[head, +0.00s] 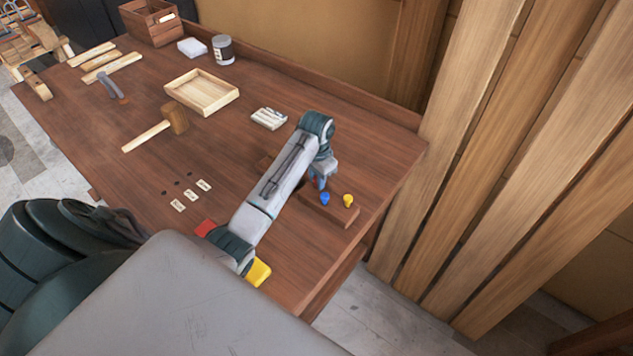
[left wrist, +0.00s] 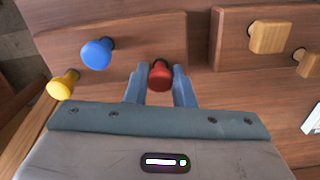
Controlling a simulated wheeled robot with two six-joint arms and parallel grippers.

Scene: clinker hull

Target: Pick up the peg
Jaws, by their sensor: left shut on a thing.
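The red peg (left wrist: 160,74) stands at a wooden block (left wrist: 140,33) in the left wrist view. My left gripper (left wrist: 160,88) is shut on it, one blue finger on each side of its round head. I cannot tell whether the peg is still seated in the block. A blue peg (left wrist: 97,53) and a yellow peg (left wrist: 62,86) stand to the left on the same block. In the head view my left gripper (head: 318,180) is over the block, close to the blue peg (head: 324,198) and yellow peg (head: 348,200). My right gripper is out of view.
A second block (left wrist: 232,45) with plain wooden pegs (left wrist: 268,37) is close on the right in the wrist view. A mallet (head: 150,133), a shallow tray (head: 202,97) and small labels (head: 190,195) lie on the bench. Tall boards (head: 530,140) stand right of the bench.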

